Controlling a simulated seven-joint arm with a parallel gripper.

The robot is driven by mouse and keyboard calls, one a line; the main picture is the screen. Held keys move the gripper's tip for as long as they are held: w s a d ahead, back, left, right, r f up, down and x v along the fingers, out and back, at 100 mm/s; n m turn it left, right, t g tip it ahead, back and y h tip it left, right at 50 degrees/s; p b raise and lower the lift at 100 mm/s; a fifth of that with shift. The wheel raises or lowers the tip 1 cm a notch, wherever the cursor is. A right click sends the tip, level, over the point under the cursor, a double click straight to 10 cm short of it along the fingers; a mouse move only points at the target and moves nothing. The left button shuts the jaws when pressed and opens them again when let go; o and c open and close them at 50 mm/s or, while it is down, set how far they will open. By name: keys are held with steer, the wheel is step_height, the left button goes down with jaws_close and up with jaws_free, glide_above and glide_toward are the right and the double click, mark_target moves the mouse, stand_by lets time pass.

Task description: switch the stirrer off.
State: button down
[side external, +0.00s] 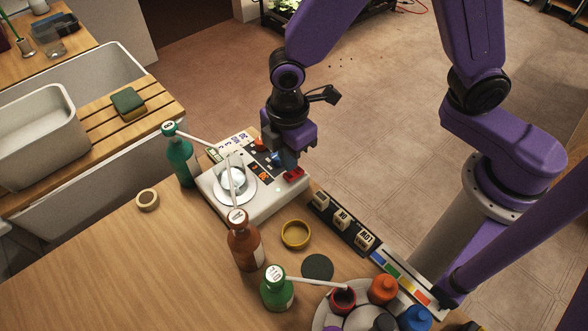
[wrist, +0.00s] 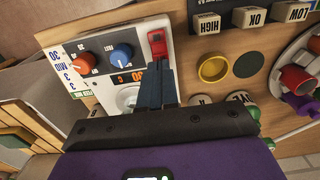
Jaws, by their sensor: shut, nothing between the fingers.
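The stirrer (side external: 262,207) is a white box with a round plate (side external: 247,190) on top, a red-orange knob (wrist: 84,63), a blue knob (wrist: 122,53) and a small display with orange marks (wrist: 128,78). Its red rocker switch (wrist: 157,43) sits at the panel's edge; it also shows in the side view (side external: 294,174). My gripper (side external: 287,160) is over the panel, close to the switch. In the wrist view its fingers (wrist: 156,72) are shut together and empty, with tips just below the red switch. I cannot tell whether they touch it.
A green bottle (side external: 181,160) stands behind the stirrer; a brown bottle (side external: 244,245) and another green bottle (side external: 277,292) stand in front. A yellow ring dish (side external: 296,235), labelled blocks (side external: 342,218) and a round tray (side external: 318,318) of coloured pots lie to the right.

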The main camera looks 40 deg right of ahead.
mark_target(291, 175)
steer(key=shift+a+r, duration=0.1)
steer(key=shift+r, duration=1.85)
steer(key=shift+s+d+r, duration=0.15)
steer(key=shift+d, duration=0.1)
steer(key=s+d+r+m, duration=0.2)
steer(key=s+d+r, duration=0.1)
steer(key=s+d, duration=0.4)
steer(key=s+d+r+m, duration=0.3)
steer(key=s+d, duration=0.5)
steer(key=d, duration=0.4)
steer(key=shift+s+r, duration=0.25)
steer(key=shift+r, duration=0.3)
steer(key=shift+d, duration=0.1)
